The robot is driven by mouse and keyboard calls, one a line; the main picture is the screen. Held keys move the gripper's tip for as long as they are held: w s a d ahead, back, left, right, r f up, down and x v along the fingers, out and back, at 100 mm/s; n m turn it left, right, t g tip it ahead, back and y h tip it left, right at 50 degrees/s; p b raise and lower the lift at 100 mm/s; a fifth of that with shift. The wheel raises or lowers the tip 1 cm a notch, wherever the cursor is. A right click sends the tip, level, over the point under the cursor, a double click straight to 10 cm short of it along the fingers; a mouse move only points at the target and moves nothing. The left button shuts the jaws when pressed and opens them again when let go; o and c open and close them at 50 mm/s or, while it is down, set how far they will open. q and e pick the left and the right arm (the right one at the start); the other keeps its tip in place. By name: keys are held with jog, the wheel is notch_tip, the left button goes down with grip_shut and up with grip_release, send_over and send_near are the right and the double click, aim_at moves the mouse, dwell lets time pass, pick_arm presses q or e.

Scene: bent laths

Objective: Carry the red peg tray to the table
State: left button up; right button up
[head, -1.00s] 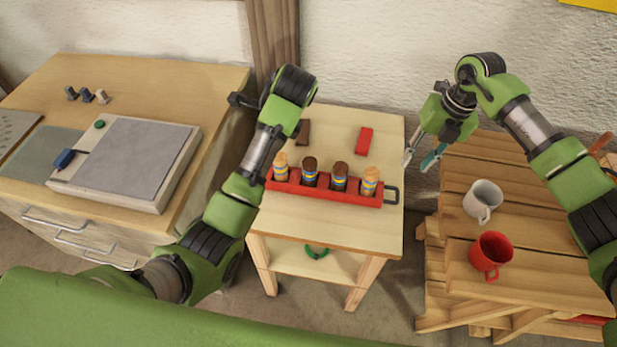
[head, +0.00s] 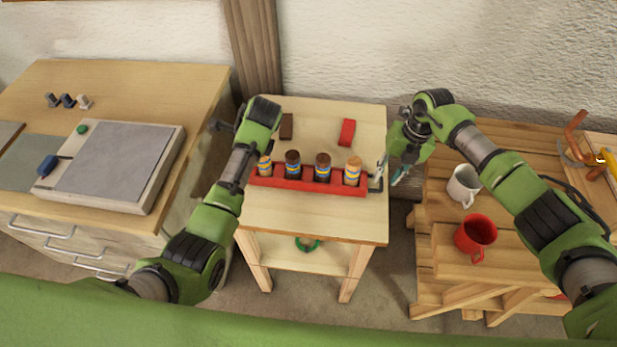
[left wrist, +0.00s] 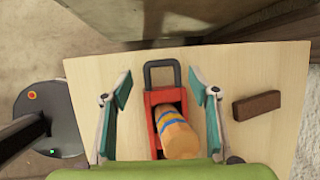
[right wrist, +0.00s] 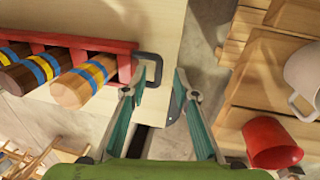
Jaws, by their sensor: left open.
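The red peg tray (head: 310,185) lies on a small light-wood table (head: 320,222). Several striped pegs stand in it, some tan (head: 352,171), some dark brown (head: 323,168). Its dark handle at the right end shows in the right wrist view (right wrist: 151,68). My right gripper (head: 390,173) is open close to that handle, with the handle between or just beyond its fingertips; contact is unclear. In the left wrist view my left gripper (left wrist: 160,75) is open, its fingers on either side of the tray's left end and handle (left wrist: 162,72). In the head view my left arm hides that end.
A brown block (head: 286,126) and a red block (head: 346,132) lie behind the tray. A wooden bench at right holds a white mug (head: 464,185) and a red mug (head: 475,237). A drawer cabinet (head: 195,100) stands at left.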

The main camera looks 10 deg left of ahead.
pick_arm(q)
jog(key=shift+x, duration=1.45)
pick_arm(e)
jog(key=shift+w+a+f, duration=0.1)
jog(key=shift+a+f, duration=0.1)
jog(key=shift+f, duration=0.45)
jog(key=shift+a+f, duration=0.15)
jog(key=shift+f, duration=0.5)
jog(key=shift+d, duration=0.1)
pick_arm(q)
jog(key=c, duration=0.6)
pick_arm(e)
jog(key=c, duration=0.6)
pick_arm(q)
jog(key=c, duration=0.7)
pick_arm(e)
grip_shut()
pick_arm(q)
jog(key=shift+c, duration=0.2)
pick_arm(e)
jog(key=shift+r, duration=0.1)
